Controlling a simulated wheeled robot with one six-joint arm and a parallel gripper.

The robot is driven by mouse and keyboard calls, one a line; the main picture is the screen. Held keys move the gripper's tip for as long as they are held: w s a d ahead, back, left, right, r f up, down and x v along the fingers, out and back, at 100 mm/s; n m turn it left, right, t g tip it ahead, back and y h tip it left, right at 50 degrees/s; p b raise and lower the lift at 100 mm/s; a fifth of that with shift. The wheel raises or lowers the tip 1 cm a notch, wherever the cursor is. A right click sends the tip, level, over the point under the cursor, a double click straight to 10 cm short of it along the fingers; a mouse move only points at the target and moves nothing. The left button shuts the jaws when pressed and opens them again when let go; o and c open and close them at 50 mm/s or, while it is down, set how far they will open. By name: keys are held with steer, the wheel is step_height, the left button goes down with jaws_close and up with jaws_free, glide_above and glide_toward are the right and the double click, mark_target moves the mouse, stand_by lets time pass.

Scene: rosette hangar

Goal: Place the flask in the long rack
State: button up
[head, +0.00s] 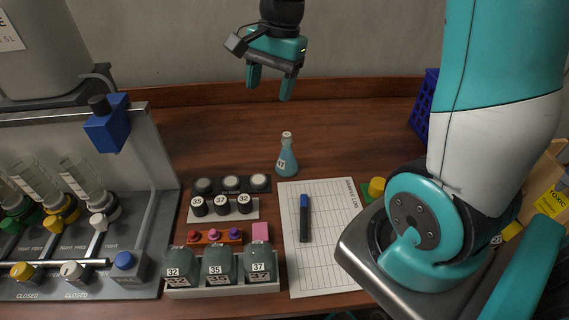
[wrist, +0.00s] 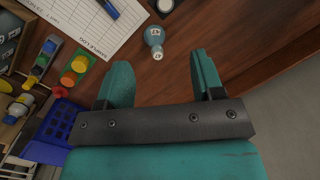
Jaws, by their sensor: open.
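The flask (head: 287,160) is a teal conical flask with a pale stopper and a number label, upright on the wooden table behind the sample sheet. It also shows in the wrist view (wrist: 154,38), beyond the fingertips. My gripper (head: 269,92) is open and empty, pointing down, above and behind the flask and apart from it. Its two teal fingers also show in the wrist view (wrist: 160,66). A white rack (head: 228,289) at the front holds three dark bottles numbered 32, 35 and 37. A shorter white rack (head: 224,216) holds three black-capped vials. I cannot tell which is the long rack.
A black tray with three discs (head: 231,192) lies left of the flask. A sample sheet (head: 318,262) with a blue marker (head: 304,218) lies in front. A grey apparatus (head: 150,215) stands left. A blue crate (head: 424,108) stands at the right. Table left of the flask's back is clear.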

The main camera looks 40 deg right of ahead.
steer(key=w+d+f+m, duration=0.3)
steer(key=d+f+m, duration=0.1)
steer(key=d+m, duration=0.4)
glide_toward(286, 144)
steer(key=shift+n, duration=0.3)
steer(key=f, duration=0.2)
steer(key=w+f, duration=0.1)
steer(key=f, duration=0.3)
steer(key=shift+w+a+p, duration=0.25)
steer(key=shift+w+p, duration=0.1)
steer(key=shift+p, duration=0.05)
steer(key=shift+a+f+p, duration=0.15)
steer(key=shift+f+p, duration=0.2)
steer(key=shift+f, duration=0.95)
steer(key=shift+a+f+p, duration=0.15)
steer(key=shift+f+p, duration=0.2)
steer(key=shift+f, duration=0.95)
jaws_close()
